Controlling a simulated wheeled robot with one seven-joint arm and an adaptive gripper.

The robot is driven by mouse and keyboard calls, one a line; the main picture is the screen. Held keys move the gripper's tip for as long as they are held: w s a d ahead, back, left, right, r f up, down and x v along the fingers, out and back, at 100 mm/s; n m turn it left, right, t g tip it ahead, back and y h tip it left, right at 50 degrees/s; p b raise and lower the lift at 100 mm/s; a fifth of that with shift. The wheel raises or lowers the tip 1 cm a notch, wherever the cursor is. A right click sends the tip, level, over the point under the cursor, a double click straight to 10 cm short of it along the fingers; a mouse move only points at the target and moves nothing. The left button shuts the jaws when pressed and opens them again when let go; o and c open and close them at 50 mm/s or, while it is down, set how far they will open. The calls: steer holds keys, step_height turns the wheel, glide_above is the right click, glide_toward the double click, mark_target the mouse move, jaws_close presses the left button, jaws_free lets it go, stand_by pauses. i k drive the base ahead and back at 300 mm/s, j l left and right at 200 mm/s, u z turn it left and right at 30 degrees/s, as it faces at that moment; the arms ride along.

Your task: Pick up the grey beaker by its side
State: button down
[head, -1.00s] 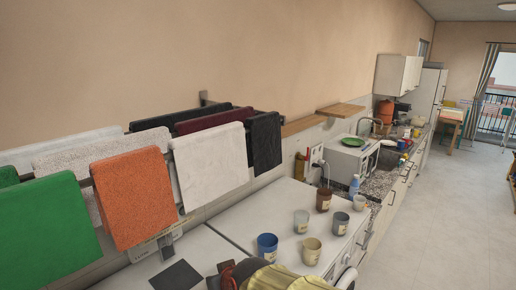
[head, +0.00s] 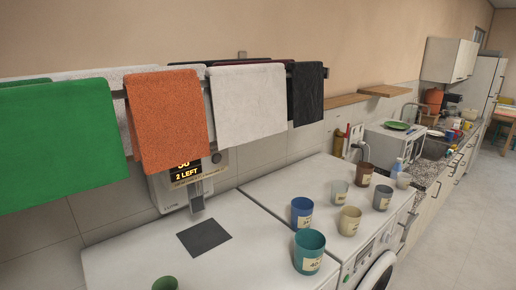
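A grey beaker (head: 382,197) with a pale label stands upright on the white machine top, near its right front edge. A brown beaker (head: 363,174) stands behind, between the two. A beige beaker (head: 349,220) stands in front and to the left of the grey one. My gripper is not in view.
A green beaker (head: 165,284) is cut off at the bottom. Towels, including an orange one (head: 167,120), hang above. A dark square (head: 204,238) lies on the left top.

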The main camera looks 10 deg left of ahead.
mark_target(383, 194)
steer(key=i+l+z, duration=0.15)
steer(key=i+z, duration=0.55)
steer(key=k+l, duration=0.05)
